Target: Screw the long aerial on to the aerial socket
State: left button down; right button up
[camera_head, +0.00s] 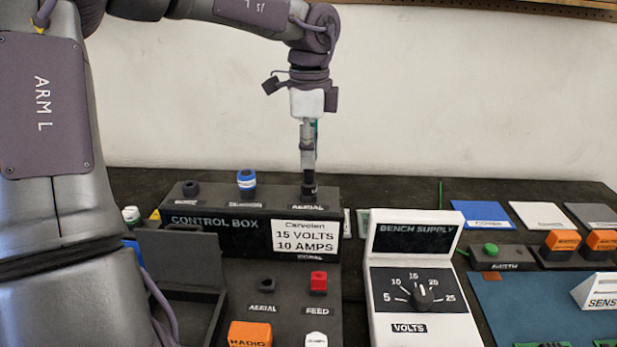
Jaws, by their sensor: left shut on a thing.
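My left gripper (308,172) points straight down over the back right of the control box (215,222). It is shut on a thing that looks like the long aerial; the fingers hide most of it. A green sliver (317,127) shows beside the gripper and may be part of it. The fingertips are right at the dark aerial socket (309,189), above the label AERIAL on the box's top. Whether the thread has engaged cannot be seen. My right gripper is not in view.
A blue-ringed cap (246,181) and a black knob (190,188) stand left on the box top. The bench supply (412,290) stands to the right. A thin green rod (440,193) stands behind it. Coloured blocks and a blue panel (520,300) lie farther right.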

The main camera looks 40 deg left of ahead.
pick_arm(q)
jog(key=n, duration=0.8)
jog(key=shift+b, duration=0.3)
jog(key=c, duration=0.9)
grip_release()
jog(key=shift+c, duration=0.2)
jog(key=shift+r, duration=0.1)
notch_tip(320, 180, up, 12)
